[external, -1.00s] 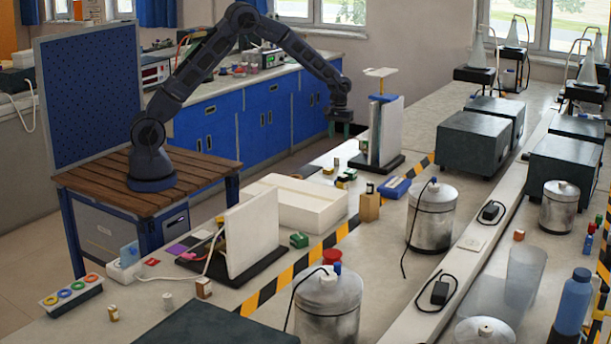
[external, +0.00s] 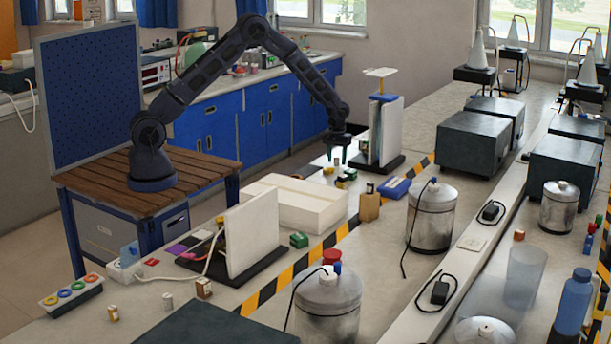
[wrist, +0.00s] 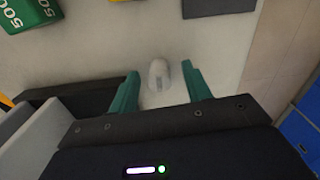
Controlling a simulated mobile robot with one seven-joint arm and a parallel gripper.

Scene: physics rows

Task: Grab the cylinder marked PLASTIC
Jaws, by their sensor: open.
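A small whitish cylinder (wrist: 159,73) shows in the wrist view, seen from above, on the pale bench top between my fingertips. A grey mark is on it, but I cannot read any label. My gripper (wrist: 161,76) has two green fingers, apart, one on each side of the cylinder; I cannot tell how far above it they are. In the external view my gripper (external: 337,155) hangs low over the far left edge of the bench, left of a white upright board (external: 390,130). Several small objects sit below it there, and I cannot tell which is the cylinder.
A dark object (wrist: 217,5) lies at the top. A dark base (wrist: 88,93) with a pale panel is at left. The bench edge is at right.

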